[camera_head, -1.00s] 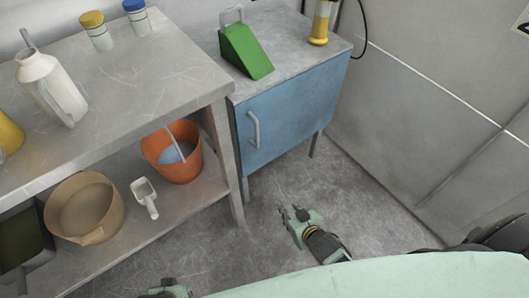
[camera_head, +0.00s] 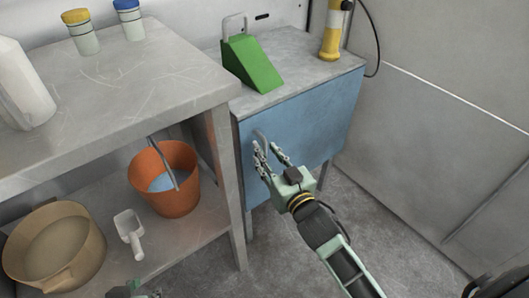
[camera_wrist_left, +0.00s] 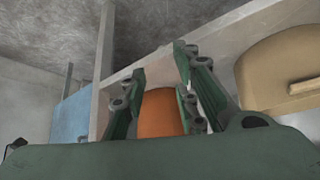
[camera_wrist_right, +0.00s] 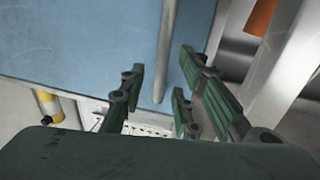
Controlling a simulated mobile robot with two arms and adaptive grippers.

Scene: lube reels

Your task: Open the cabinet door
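The cabinet has a blue door (camera_head: 310,115), which is shut. Its grey handle (camera_head: 262,140) is a vertical bar near the door's left edge. My right gripper (camera_head: 270,152) is open at the handle, with its fingers pointing toward the door. In the right wrist view the handle (camera_wrist_right: 166,50) runs down between the spread fingers (camera_wrist_right: 155,100); I cannot tell whether they touch it. My left gripper (camera_wrist_left: 157,85) is open and empty, low in front of the shelf; only a bit of it shows at the bottom of the head view.
Left is a metal shelf unit (camera_head: 150,85) with an orange bucket (camera_head: 165,180), a tan basin (camera_head: 55,245) and a white scoop (camera_head: 130,230).

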